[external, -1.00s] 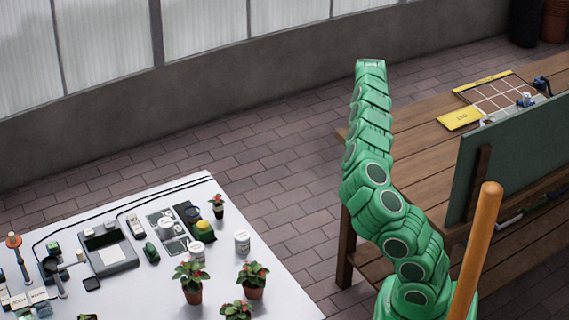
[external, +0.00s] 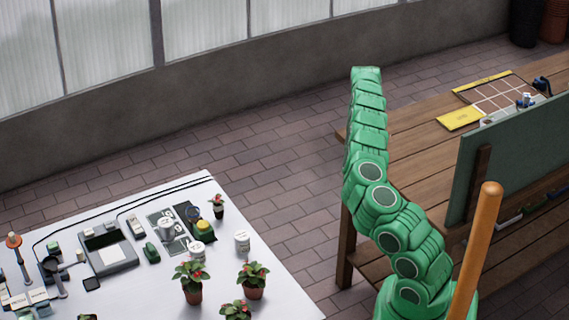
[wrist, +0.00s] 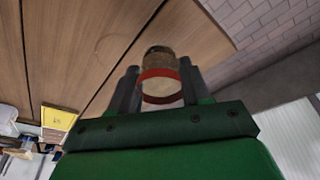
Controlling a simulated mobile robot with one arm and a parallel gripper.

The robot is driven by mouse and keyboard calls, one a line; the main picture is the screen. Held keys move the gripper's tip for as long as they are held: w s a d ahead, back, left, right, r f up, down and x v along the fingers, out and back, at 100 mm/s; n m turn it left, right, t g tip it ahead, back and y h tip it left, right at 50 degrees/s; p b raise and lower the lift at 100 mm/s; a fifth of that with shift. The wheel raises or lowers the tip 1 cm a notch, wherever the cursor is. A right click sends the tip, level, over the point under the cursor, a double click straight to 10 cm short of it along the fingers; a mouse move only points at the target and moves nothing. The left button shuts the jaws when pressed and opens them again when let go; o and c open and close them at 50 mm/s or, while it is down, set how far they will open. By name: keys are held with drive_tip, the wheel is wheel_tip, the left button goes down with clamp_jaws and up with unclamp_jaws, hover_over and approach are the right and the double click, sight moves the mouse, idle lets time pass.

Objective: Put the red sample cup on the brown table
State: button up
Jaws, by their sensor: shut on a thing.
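In the wrist view, my gripper (wrist: 158,92) is shut on the red sample cup (wrist: 158,73), a small round container with a red band and a brownish end. One finger is on each side of it. The planks of the brown table (wrist: 75,45) show behind and to the left of the cup; whether the cup touches them cannot be told. In the external view, the brown table (external: 425,140) stands at the right, behind my green arm. My gripper and the cup cannot be made out there.
On the brown table lie a gridded board with yellow strips (external: 495,92) and small blue items (external: 526,100). A dark green panel (external: 515,165) stands along its near side. A white table (external: 130,285) at lower left holds potted plants (external: 254,280), white cups (external: 242,240) and instruments. The brown table's left part looks clear.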

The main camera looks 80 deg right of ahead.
drive_tip(key=shift+d+f, duration=0.15)
drive_tip(key=shift+f, duration=1.6)
drive_tip(key=o, duration=1.1)
drive_tip(key=shift+f, duration=0.1)
drive_tip(key=shift+o, duration=0.2)
